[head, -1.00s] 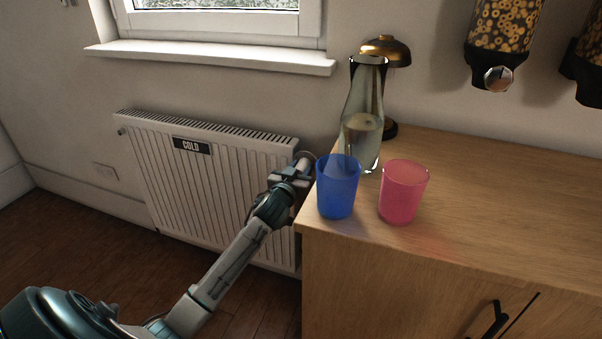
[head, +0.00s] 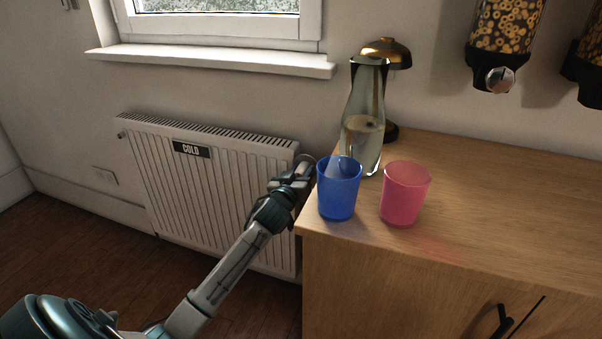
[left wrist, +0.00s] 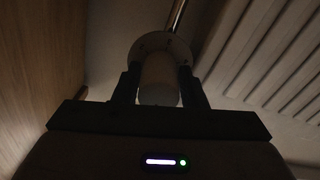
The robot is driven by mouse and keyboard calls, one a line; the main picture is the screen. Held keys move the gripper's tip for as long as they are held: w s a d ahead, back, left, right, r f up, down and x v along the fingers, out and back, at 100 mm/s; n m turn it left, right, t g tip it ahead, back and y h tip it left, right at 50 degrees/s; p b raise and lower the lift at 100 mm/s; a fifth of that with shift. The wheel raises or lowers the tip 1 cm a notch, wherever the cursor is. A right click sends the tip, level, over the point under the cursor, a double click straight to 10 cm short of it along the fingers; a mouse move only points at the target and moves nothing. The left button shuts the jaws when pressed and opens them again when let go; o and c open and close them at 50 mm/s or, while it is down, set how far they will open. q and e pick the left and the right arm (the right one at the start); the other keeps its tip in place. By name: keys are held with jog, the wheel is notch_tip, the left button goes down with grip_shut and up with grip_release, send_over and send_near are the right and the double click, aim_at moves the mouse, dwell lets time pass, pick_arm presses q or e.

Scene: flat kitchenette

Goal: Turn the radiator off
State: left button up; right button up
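The white radiator (head: 215,195) hangs on the wall under the window and bears a dark label reading "COLD" (head: 192,149). Its valve knob (head: 308,159) is at the radiator's upper right end, mostly hidden by my gripper and the blue cup. My left gripper (head: 298,171) is at this knob. In the left wrist view the white, rounded knob (left wrist: 159,80) sits between the two dark fingers, which look closed against its sides. A copper-coloured pipe (left wrist: 177,17) runs up behind it. My right gripper is not in view.
A wooden cabinet (head: 480,215) stands close to the right of my left gripper. A blue cup (head: 338,190) is near its left edge, beside a pink cup (head: 405,193) and a glass carafe (head: 364,120). The floor (head: 75,245) before the radiator is clear.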

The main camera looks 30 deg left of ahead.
pick_arm(q)
jog(key=shift+o, duration=1.3)
jog(key=v, duration=1)
jog(key=shift+s, duration=0.4)
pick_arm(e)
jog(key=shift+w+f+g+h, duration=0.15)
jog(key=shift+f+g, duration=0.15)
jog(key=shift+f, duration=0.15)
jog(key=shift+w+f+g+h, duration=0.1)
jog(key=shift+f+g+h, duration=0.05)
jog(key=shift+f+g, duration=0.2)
pick_arm(q)
jog(key=shift+d, duration=0.1)
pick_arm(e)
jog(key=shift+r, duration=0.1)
